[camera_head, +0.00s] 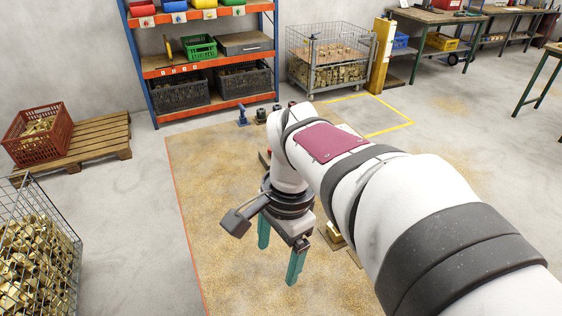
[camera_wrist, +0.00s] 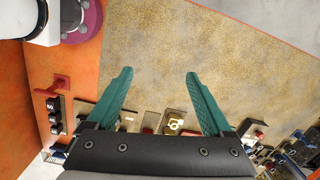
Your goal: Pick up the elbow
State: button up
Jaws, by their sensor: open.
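My gripper (camera_head: 277,264) is open, with two teal fingers pointing down over a tan speckled surface. In the wrist view the gripper (camera_wrist: 158,73) has nothing between its fingertips. A small yellow-gold fitting (camera_wrist: 175,124) lies low in the wrist view, between the finger bases and nearer the right one. It may be the elbow, but it is too small to tell for sure. In the head view my arm hides much of the work area, and I cannot make out an elbow there.
The speckled surface (camera_head: 215,215) is bare left of my gripper. Several fixtures and blocks line the lower edge of the wrist view, including a red-handled one (camera_wrist: 58,85). A shelf rack (camera_head: 205,62), a wire cage (camera_head: 330,60) and a red crate on a pallet (camera_head: 95,140) stand farther off.

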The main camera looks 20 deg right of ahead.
jog(key=w+d+m, duration=0.7)
jog(key=w+d, duration=0.1)
jog(key=m+h, duration=0.1)
jog(key=m, duration=1.2)
send_over(335, 236)
jog(key=w+d, duration=0.2)
jog(key=d, duration=0.1)
notch_tip(335, 236, down, 8)
jog(key=f, duration=1)
jog(key=a+f, duration=0.1)
jog(key=f, duration=0.4)
jog(key=shift+s+f, duration=0.1)
jog(key=shift+f, duration=0.15)
grip_shut()
jog(key=shift+r, duration=0.1)
